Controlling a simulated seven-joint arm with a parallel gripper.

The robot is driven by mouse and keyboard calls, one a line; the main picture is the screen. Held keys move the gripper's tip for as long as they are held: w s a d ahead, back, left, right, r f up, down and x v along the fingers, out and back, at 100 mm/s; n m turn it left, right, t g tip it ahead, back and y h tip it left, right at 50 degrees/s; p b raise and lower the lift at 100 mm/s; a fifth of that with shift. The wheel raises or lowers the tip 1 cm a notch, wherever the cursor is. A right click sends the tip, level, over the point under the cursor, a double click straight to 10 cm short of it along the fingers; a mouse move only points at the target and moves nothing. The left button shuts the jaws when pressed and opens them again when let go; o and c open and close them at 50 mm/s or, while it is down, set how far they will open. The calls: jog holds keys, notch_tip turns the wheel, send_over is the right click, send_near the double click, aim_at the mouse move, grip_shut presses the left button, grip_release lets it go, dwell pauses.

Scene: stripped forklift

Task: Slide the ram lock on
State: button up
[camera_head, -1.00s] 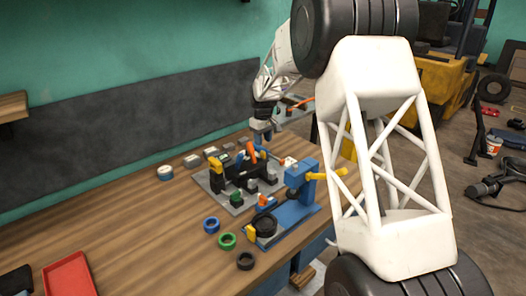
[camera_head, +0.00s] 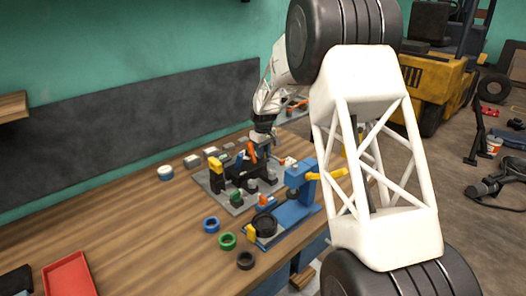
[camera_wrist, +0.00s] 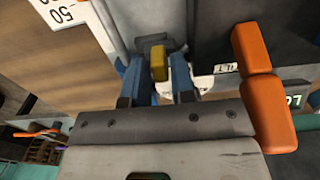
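My gripper (camera_wrist: 157,82) points at the fixture with its two blue fingers apart. A small yellow block (camera_wrist: 158,62) shows between the fingertips in the wrist view, with narrow gaps on both sides. It may be the ram lock's slider; its label is not readable. An orange lever (camera_wrist: 258,75) stands just right of the fingers, beside partly hidden white labels (camera_wrist: 292,101). In the head view my gripper (camera_head: 264,150) is low at the back right of the black fixture (camera_head: 235,176), close to an orange lever (camera_head: 252,153). The fingertips are hard to make out there.
The fixture stands on a grey plate (camera_head: 217,200). A blue press-like stand (camera_head: 292,212) with a yellow handle is to its right. The bench's left is mostly clear, with a red tray (camera_head: 69,275).

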grip_shut()
jog(key=shift+w+d, duration=0.55)
jog(key=shift+w, duration=0.05)
jog(key=shift+o, duration=1.8)
grip_release()
jog(key=shift+r, duration=0.15)
notch_tip(320, 180, up, 8)
jog(key=shift+f, duration=0.2)
